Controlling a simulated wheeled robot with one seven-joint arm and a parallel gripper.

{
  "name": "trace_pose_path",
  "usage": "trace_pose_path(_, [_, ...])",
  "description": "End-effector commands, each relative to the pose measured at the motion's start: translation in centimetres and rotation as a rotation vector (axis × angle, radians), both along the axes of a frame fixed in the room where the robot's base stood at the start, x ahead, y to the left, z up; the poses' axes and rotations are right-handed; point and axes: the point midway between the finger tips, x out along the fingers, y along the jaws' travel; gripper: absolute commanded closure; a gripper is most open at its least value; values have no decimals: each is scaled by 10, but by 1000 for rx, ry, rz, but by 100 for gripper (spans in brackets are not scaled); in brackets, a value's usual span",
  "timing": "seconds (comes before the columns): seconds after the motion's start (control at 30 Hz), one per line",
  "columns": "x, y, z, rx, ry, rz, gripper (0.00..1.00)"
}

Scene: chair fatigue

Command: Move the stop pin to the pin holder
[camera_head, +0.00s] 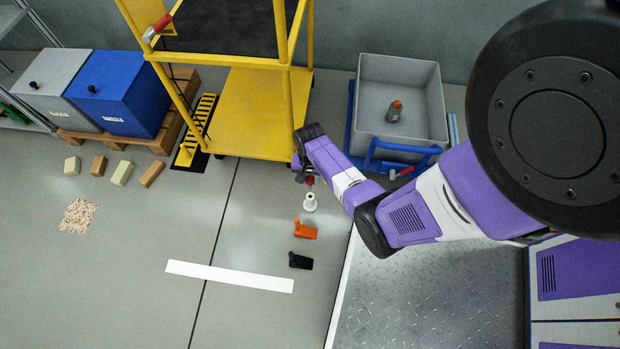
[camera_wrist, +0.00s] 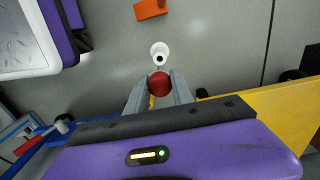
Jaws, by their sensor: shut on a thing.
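My gripper (camera_head: 306,178) is shut on the stop pin, whose round red head (camera_wrist: 159,83) shows between the two fingertips in the wrist view. In the head view the red pin (camera_head: 309,182) shows just under the gripper. A white round piece with a dark hole in its top, which looks like the pin holder (camera_head: 310,203), stands on the floor close by. It also shows just beyond the fingertips in the wrist view (camera_wrist: 160,50). The pin appears apart from it. The pin's shaft is hidden below its head.
An orange block-like piece (camera_head: 305,230) and a black one (camera_head: 300,261) lie on the floor nearby. A yellow cart (camera_head: 255,115) stands behind left. A grey bin (camera_head: 425,120) on a blue trolley (camera_head: 385,163) is at back right.

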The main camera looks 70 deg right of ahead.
Motion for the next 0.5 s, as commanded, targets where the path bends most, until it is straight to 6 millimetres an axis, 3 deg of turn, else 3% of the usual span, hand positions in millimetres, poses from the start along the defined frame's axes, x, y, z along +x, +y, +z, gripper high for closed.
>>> trace_pose_path(0.5, [0, 0, -40, 0, 0, 1, 100])
